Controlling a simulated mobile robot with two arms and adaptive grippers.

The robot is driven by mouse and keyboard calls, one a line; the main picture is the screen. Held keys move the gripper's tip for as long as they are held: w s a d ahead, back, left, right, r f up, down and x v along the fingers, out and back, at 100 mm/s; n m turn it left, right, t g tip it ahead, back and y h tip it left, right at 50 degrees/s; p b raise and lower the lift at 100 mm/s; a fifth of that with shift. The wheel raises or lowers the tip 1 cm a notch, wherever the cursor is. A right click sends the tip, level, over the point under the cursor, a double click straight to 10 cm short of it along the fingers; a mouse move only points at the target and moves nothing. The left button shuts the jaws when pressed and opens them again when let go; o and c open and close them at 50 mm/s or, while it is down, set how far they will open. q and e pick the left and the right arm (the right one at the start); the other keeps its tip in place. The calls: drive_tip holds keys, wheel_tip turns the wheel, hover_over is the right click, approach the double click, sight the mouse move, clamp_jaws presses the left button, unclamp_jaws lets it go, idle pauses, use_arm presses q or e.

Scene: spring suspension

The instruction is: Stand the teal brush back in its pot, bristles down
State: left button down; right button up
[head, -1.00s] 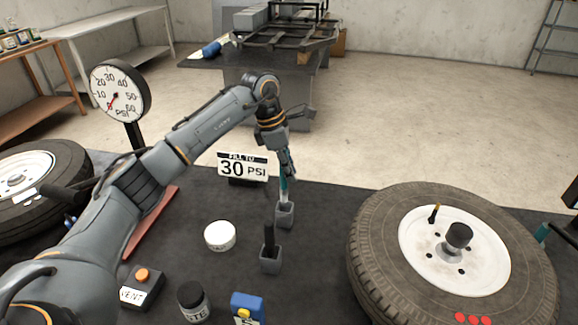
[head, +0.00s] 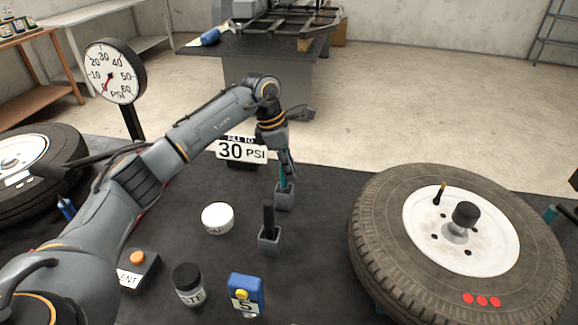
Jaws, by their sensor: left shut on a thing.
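The teal brush (head: 282,176) is upright in my left gripper (head: 285,163), which is shut on it. The brush's lower end is down inside the far small grey pot (head: 285,197), and the bristles are hidden by the pot wall. I cannot tell if they touch the pot's bottom. The nearer grey pot (head: 269,240) has a dark handle (head: 268,215) standing in it. My right gripper is not in view.
A wheel with tyre (head: 455,235) lies at right. A white tin (head: 217,218), a dark-lidded jar (head: 188,284), a blue block (head: 246,293) and an orange-button box (head: 138,268) stand nearby. A "30 PSI" sign (head: 242,151) is close behind the gripper.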

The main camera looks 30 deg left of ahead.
use_arm(q)
drive_tip(key=c, duration=1.1)
unclamp_jaws()
drive_tip(key=shift+r, duration=0.1)
drive_tip(key=v, duration=1.1)
drive_tip(key=shift+a+r, duration=0.1)
drive_tip(key=shift+r, duration=0.3)
